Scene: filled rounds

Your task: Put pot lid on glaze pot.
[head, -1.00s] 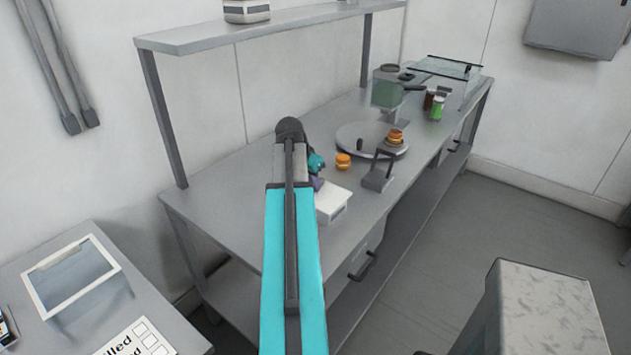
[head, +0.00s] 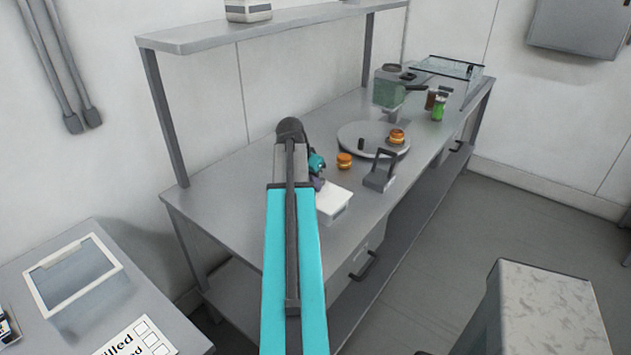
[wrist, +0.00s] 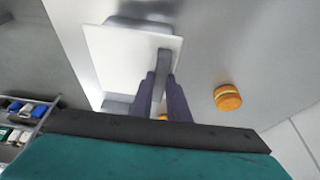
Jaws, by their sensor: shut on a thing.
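My gripper (wrist: 160,97) is shut on a narrow grey bar-like piece (wrist: 164,62). The wrist view does not show clearly whether this is the pot lid. The fingers point toward a white square-topped thing (wrist: 108,48), which shows in the head view as a low white box (head: 335,201) on the near part of the bench. In the head view, my arm partly hides the gripper (head: 316,180). A dark pot-like shape with a handle (head: 415,88) is at the far end of the bench, too small to identify surely as the glaze pot.
A round grey turntable (head: 350,132) bears an orange round (head: 397,136). Another orange round (head: 344,160) lies on the bench (head: 228,190). A grey handled stand (head: 380,181) is near the front edge. A greenish clear box (head: 386,93) and a green jar (head: 438,107) stand farther back.

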